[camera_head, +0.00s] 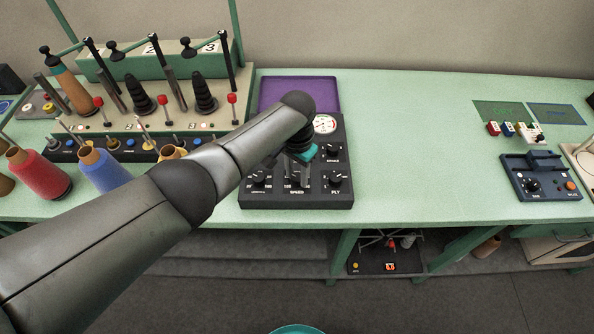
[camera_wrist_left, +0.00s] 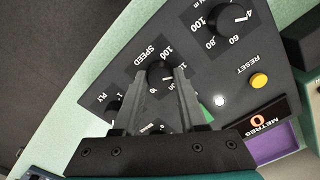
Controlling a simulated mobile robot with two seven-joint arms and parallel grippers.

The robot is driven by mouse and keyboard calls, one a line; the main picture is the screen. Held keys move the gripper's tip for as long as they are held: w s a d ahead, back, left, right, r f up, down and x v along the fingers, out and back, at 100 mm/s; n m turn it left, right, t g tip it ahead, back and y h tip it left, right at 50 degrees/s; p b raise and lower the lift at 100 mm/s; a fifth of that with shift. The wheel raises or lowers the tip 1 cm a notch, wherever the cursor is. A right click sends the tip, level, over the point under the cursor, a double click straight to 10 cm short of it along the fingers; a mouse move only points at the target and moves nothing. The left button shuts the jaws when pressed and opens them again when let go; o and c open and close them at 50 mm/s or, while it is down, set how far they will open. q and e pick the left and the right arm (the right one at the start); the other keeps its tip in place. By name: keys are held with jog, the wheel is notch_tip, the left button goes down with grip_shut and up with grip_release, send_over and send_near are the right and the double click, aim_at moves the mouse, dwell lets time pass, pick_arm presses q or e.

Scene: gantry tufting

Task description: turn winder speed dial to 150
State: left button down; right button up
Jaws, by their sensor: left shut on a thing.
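The winder's dark control box (camera_head: 342,197) stands near the bench's front edge, with several knobs and a round white gauge (camera_head: 325,124). My left gripper (camera_head: 297,180) reaches down to its front middle knob, above the "SPEED" lettering. In the left wrist view the fingers (camera_wrist_left: 164,76) are closed around the speed dial (camera_wrist_left: 161,73), a black knob with a pale pointer mark. The fingers cover part of its scale. A "100" shows beside it, but I cannot read the exact setting. My right gripper is in neither view.
A PLY knob (camera_head: 335,179) sits close on the right and another knob (camera_head: 259,178) on the left. A yellow reset button (camera_wrist_left: 259,80) is on the panel. A purple tray (camera_head: 300,93) lies behind the box.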

aim_at(297, 177)
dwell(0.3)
pick_arm(q)
jog(key=shift+c, duration=2.3)
grip_release()
jog(key=shift+r, duration=0.55)
notch_tip(297, 177, up, 14)
jog(key=p, duration=0.2)
